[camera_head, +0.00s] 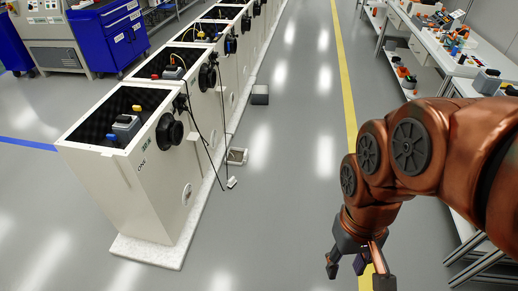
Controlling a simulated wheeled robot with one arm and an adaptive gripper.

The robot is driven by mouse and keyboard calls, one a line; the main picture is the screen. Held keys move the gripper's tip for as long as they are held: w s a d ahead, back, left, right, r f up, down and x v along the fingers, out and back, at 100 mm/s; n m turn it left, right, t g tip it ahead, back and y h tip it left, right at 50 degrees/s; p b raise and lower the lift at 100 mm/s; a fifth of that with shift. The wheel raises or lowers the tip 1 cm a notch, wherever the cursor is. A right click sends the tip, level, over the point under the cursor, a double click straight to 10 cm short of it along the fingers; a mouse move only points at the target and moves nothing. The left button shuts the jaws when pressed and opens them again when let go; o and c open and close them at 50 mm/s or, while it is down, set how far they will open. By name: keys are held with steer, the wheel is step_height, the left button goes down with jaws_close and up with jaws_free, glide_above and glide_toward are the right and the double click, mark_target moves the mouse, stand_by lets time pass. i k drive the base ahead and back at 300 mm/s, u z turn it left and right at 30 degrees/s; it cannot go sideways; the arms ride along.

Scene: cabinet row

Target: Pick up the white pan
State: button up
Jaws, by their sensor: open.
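My gripper (358,274) hangs at the lower right, above the grey floor and the yellow line. Its fingers are spread, and I see nothing held between them. No object is plainly recognisable as a white pan. A small, pale, shallow tray-like thing (237,156) lies on the floor against the cabinet row, well to the upper left of my gripper and apart from it. It is too small to tell whether it is the pan. A smaller white piece (232,183) lies just in front of it, by the end of a hanging dark cable.
A row of white open-topped cabinets (125,195) on a pale plinth runs away at left. A dark grey box (260,95) sits on the aisle floor. Cluttered workbenches (440,65) line the right. Blue tool cabinets (108,38) stand at back left. The aisle's middle is clear.

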mark_target(242, 158)
steer(key=z, duration=0.5)
steer(key=i, duration=1.65)
steer(key=u, duration=0.35)
steer(key=i, duration=1)
steer(key=u, duration=1.45)
steer(key=i, duration=0.6)
steer(key=u, duration=0.6)
